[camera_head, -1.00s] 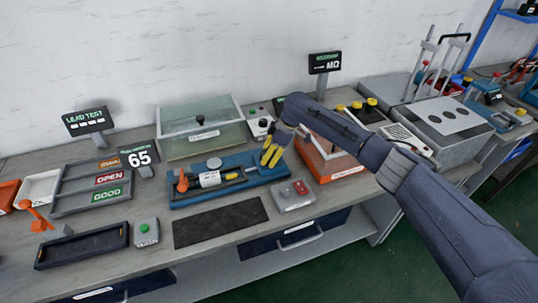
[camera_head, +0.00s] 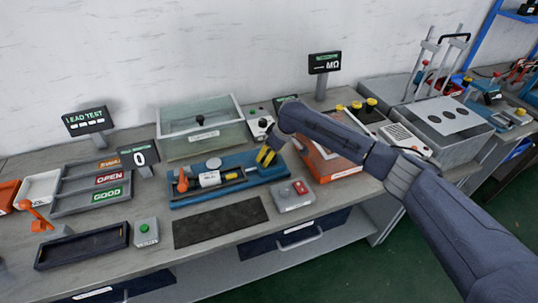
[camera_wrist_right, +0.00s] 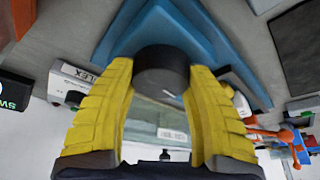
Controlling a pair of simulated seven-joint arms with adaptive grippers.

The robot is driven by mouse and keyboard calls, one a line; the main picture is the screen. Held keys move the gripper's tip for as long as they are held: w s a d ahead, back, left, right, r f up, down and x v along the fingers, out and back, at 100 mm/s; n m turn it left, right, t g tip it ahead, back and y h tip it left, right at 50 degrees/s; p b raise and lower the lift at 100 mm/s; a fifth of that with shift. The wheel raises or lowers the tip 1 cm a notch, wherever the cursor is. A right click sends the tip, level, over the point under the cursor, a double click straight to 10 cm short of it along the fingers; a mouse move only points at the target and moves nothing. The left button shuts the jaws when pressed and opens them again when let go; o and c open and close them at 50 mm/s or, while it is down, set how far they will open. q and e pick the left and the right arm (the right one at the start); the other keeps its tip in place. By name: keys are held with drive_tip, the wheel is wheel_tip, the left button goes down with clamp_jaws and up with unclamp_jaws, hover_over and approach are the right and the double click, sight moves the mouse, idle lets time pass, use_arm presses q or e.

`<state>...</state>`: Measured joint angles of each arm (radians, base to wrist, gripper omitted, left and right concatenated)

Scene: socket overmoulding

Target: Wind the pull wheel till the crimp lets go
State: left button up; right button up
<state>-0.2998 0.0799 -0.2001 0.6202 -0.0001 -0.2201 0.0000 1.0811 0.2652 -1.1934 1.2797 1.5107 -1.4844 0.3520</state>
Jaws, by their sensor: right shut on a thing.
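The blue pull tester (camera_head: 228,191) lies along the middle of the bench. It has an orange knob at its left, a white labelled body and a dark bar. The small display (camera_head: 140,157) behind it reads 0. My right gripper (camera_head: 266,157) is at the tester's right end. In the right wrist view its yellow fingers (camera_wrist_right: 160,85) are shut on the dark round pull wheel (camera_wrist_right: 158,66), one on each side. The wheel is hidden behind the fingers in the head view. The crimp is too small to make out. My left gripper is out of view.
A dark mat (camera_head: 220,223) lies in front of the tester, with a grey button box (camera_head: 292,196) to its right. A glass-lidded case (camera_head: 200,125) stands behind. A sorting rack (camera_head: 95,187) and a dark tray (camera_head: 82,246) are at the left.

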idle(0.4)
drive_tip(key=o, duration=1.3)
drive_tip(key=shift+c, duration=0.2)
drive_tip(key=v, duration=1.2)
drive_tip(key=shift+a, duration=0.1)
